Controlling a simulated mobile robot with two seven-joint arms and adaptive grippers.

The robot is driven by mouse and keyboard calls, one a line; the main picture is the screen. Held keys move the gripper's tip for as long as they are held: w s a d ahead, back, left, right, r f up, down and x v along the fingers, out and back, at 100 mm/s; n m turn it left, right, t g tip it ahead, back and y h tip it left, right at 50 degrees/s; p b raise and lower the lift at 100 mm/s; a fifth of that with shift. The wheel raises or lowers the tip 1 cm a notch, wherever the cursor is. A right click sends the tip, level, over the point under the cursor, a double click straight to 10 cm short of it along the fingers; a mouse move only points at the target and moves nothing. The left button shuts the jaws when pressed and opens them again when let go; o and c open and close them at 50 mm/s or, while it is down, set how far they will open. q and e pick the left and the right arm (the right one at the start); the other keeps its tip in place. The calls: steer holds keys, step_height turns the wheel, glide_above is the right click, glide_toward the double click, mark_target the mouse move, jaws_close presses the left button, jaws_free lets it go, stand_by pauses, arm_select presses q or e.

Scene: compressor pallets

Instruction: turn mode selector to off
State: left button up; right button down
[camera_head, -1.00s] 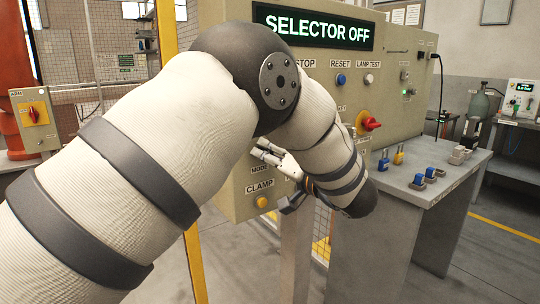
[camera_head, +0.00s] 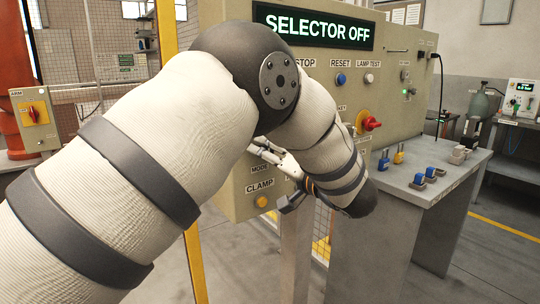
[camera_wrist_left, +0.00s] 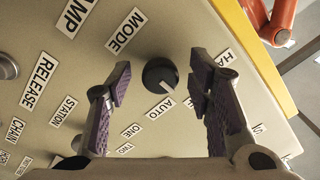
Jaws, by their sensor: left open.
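The mode selector is a round black knob (camera_wrist_left: 160,75) with a white pointer mark, on the beige panel. In the left wrist view it lies between the two spread finger pads, with a gap on both sides. Its white mark points toward the AUTO label (camera_wrist_left: 160,108). My left gripper (camera_wrist_left: 160,83) is open, with nothing held. My right gripper is not in view.
A display (camera_head: 317,28) reads SELECTOR OFF. A red knob (camera_head: 371,123), a blue button (camera_head: 341,79) and a yellow CLAMP button (camera_head: 262,201) are on the panel. A yellow post (camera_head: 196,262) stands left. A grey bench (camera_head: 405,190) holds small blue parts.

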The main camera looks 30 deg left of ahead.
arm_select(q)
steer(key=v, duration=1.2)
step_height(320, 180, down, 10)
steer(key=w+a+m+t+h, duration=0.2)
steer(key=w+m+t+h, duration=0.1)
steer(key=t, duration=0.1)
steer(key=s+f+m+g+h, duration=0.15)
steer(key=s+f+h, duration=0.3)
steer(key=f, duration=0.65)
steer(key=s+f+m+g+h, duration=0.15)
steer(key=s+f+h, duration=0.3)
steer(key=f, duration=0.65)
steer(key=s+f+n+g+h, duration=0.1)
steer(key=s+f+g, duration=0.3)
steer(key=s, duration=1.2)
steer(key=s+f+n+g+h, duration=0.1)
steer(key=s+f+g+h, duration=0.2)
steer(key=s, duration=1.4)
step_height(320, 180, down, 3)
steer(key=shift+d+r+g+h, duration=0.2)
steer(key=shift+d+g+h, duration=0.15)
steer(key=shift+g, duration=0.85)
